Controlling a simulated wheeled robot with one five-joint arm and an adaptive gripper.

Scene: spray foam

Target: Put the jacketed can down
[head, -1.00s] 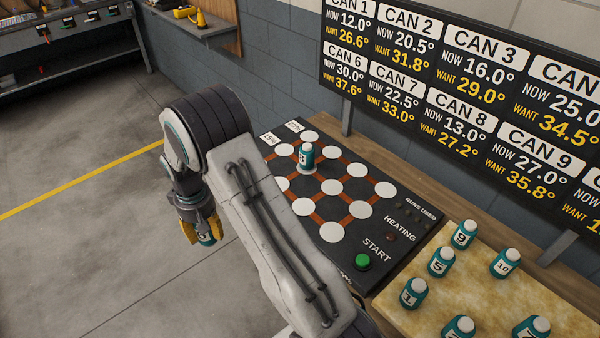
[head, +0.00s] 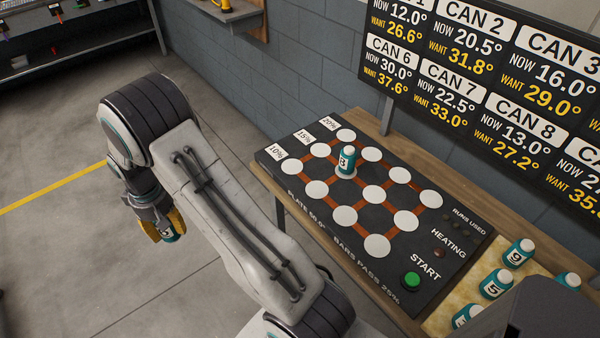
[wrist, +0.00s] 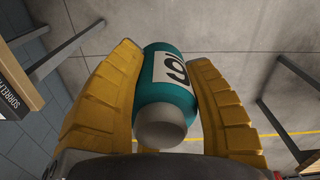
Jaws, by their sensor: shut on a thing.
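My gripper (head: 163,226) hangs at the left in the head view, over the open floor and away from the bench. It is shut on a teal can (head: 169,235) with a pale cap and a white number label. In the wrist view the held can (wrist: 166,92) sits between the two yellow fingers. Its label reads as a 6 or a 9; I cannot tell which. The black heating plate (head: 328,208) with white round spots lies on the wooden bench (head: 290,200). One teal can (head: 346,163), apparently numbered 3, stands upright on it.
Several teal cans, including can 9 (head: 516,253) and can 5 (head: 495,284), stand on a tan mat (head: 457,306) at the lower right. A green start button (head: 412,281) sits on the plate. A temperature board (head: 490,100) stands behind the bench. Clear floor lies around my gripper.

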